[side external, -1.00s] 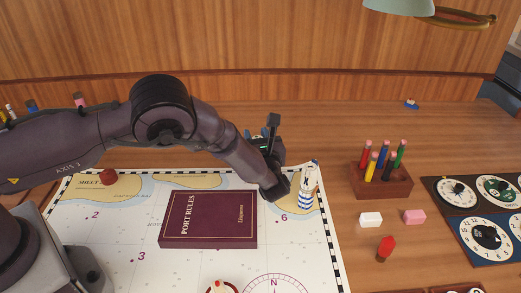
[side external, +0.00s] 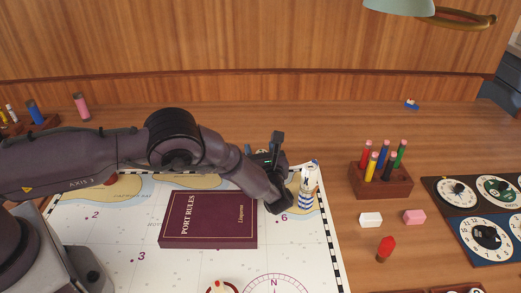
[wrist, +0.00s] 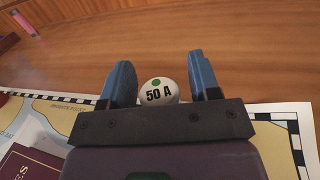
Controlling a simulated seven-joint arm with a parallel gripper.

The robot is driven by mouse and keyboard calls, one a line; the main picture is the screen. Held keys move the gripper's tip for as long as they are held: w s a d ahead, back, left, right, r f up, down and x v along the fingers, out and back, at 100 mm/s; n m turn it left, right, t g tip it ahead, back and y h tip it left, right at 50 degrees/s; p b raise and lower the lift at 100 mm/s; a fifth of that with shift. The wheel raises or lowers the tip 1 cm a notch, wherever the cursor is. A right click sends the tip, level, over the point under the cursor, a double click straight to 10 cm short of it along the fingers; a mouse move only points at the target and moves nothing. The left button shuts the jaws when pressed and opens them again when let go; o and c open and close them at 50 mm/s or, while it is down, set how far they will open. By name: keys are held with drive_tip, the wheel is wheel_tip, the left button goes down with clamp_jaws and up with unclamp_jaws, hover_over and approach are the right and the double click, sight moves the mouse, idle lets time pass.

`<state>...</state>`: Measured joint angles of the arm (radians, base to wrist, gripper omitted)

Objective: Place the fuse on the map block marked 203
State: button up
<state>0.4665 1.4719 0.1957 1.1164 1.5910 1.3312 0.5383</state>
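The fuse (wrist: 158,92) shows in the wrist view as a white rounded end marked "50 A" with a green dot. It lies between the two blue fingers of my gripper (wrist: 163,85). The fingers are apart, with a narrow gap at the fuse's right side; its left edge looks close to the left finger. In the side view my gripper (side external: 264,157) is low at the back edge of the chart, mostly hidden behind my wrist, and the fuse cannot be made out clearly there. I cannot read a block marked 203 in either view.
A dark red "PORT RULES" book (side external: 208,220) lies on the chart (side external: 110,235). A blue-striped lighthouse (side external: 305,192) stands close right of my wrist. Further right are a pencil holder (side external: 381,182), white eraser (side external: 370,219), pink eraser (side external: 414,217) and dial panels (side external: 487,237). The back desk is mostly clear.

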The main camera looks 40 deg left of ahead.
drive_tip(key=shift+r, duration=0.2)
drive_tip(key=v, duration=1.2)
drive_tip(key=s+a+r+n+g+h, duration=0.35)
drive_tip(key=a+r+n, duration=0.25)
drive_tip(key=r, duration=0.4)
drive_tip(key=s+a+r+n+g+h, duration=0.25)
drive_tip(key=a+r+n+g, duration=0.3)
drive_tip(key=r, duration=0.35)
drive_tip(key=s+r+n+t+h, duration=0.1)
drive_tip(key=s+r+n+h, duration=0.2)
drive_tip(key=s, duration=0.4)
drive_tip(key=s+r+n+t+h, duration=0.2)
drive_tip(key=s+r+n+h, duration=0.1)
drive_tip(key=s+n, duration=0.3)
drive_tip(key=s+r+n+t+h, duration=0.1)
drive_tip(key=s+r+n+h, duration=0.2)
drive_tip(key=s, duration=0.6)
drive_tip(key=shift+s+a+r+n+t, duration=0.35)
drive_tip(key=shift+a+r+n, duration=0.15)
drive_tip(key=shift+n, duration=0.15)
